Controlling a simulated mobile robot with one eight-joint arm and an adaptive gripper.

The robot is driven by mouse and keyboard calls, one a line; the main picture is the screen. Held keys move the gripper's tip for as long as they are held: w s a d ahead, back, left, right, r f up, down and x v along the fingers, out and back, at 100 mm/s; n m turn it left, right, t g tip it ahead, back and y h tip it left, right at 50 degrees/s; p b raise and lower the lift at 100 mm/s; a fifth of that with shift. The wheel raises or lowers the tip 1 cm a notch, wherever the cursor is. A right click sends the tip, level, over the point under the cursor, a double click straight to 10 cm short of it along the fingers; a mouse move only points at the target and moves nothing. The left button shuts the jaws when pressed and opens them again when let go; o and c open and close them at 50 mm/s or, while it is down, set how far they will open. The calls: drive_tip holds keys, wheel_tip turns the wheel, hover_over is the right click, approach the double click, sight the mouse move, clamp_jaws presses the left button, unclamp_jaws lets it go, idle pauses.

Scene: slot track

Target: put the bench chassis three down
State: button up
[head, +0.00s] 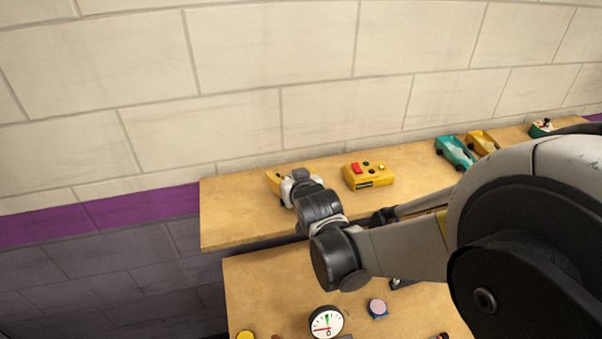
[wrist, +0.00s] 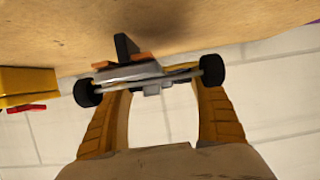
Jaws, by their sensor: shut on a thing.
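A chassis (wrist: 135,72) shows in the wrist view, with a grey plate, orange parts, a black upright piece and black wheels at both ends. My gripper (wrist: 165,90) is shut on it, its two tan fingers reaching up to its underside in this upside-down picture. The chassis is close to the wooden surface, with a shadow beside it; I cannot tell whether it touches. In the head view my gripper (head: 279,181) is over the left part of the upper wooden bench (head: 230,215), and my wrist hides most of the chassis.
A yellow box (head: 368,176) with coloured buttons stands just right of my gripper; it also shows in the wrist view (wrist: 27,85). Teal (head: 455,151) and yellow (head: 483,143) car bodies stand farther right. A dial (head: 326,321) is on the lower bench. The wall is behind.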

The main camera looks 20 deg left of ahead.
wheel_tip(320, 180, down, 3)
drive_tip(key=shift+r, duration=0.15)
drive_tip(key=shift+b, duration=0.35)
drive_tip(key=o, duration=1.3)
drive_tip(key=shift+o, duration=0.2)
